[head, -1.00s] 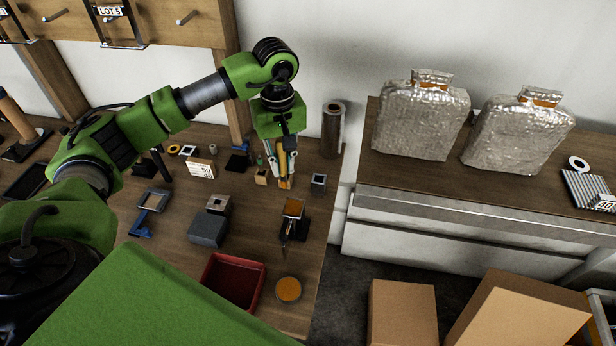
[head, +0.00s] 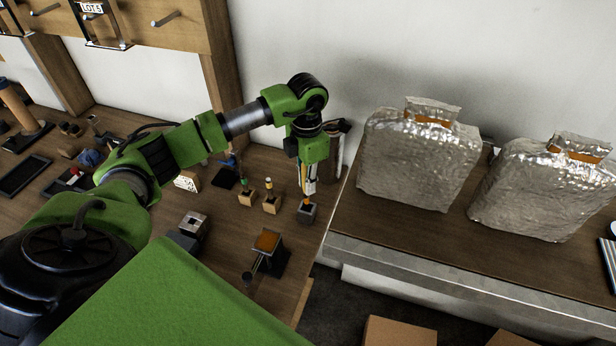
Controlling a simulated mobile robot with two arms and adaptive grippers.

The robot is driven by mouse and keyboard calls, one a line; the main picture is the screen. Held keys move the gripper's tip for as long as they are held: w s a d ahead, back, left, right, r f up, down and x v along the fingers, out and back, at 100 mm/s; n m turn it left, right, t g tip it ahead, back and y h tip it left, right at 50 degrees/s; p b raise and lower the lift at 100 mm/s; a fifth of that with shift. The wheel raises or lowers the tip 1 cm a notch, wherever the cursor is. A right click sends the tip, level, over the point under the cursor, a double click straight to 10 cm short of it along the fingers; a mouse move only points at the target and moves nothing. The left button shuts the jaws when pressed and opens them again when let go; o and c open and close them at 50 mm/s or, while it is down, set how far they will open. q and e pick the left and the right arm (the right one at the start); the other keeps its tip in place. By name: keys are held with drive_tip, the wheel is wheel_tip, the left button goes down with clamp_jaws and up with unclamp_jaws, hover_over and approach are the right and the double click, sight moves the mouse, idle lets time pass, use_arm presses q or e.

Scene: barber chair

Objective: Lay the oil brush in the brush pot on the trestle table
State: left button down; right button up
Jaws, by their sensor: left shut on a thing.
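My left gripper (head: 308,186) points down at the right end of the trestle table (head: 222,262). It is shut on the oil brush (head: 305,178), a thin upright thing mostly hidden by the fingers. Directly below is the brush pot (head: 307,214), a small grey square pot near the table's right edge. The brush's lower end is at the pot's mouth; I cannot tell how far inside it is. My right gripper is not in view.
Two small wooden blocks (head: 247,198) (head: 271,204) with upright tools stand left of the pot. Silver bags (head: 418,160) (head: 545,190) sit on the counter at right.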

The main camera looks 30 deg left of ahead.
sight(308, 198)
use_arm(q)
drive_tip(key=shift+w+f+n, duration=0.25)
drive_tip(key=shift+w+n, duration=0.05)
drive_tip(key=shift+n, duration=0.1)
drive_tip(key=shift+s+a+f+b, duration=0.1)
drive_tip(key=shift+s+f+b, duration=0.15)
drive_tip(key=shift+f+b, duration=0.05)
drive_tip(key=shift+f, duration=0.3)
drive_tip(key=shift+f+b, duration=1.05)
drive_tip(key=shift+f, duration=0.4)
drive_tip(key=shift+w+f+b, duration=0.1)
drive_tip(key=shift+f+b, duration=0.7)
drive_tip(key=shift+f, duration=0.4)
drive_tip(key=c, duration=1.9)
unclamp_jaws()
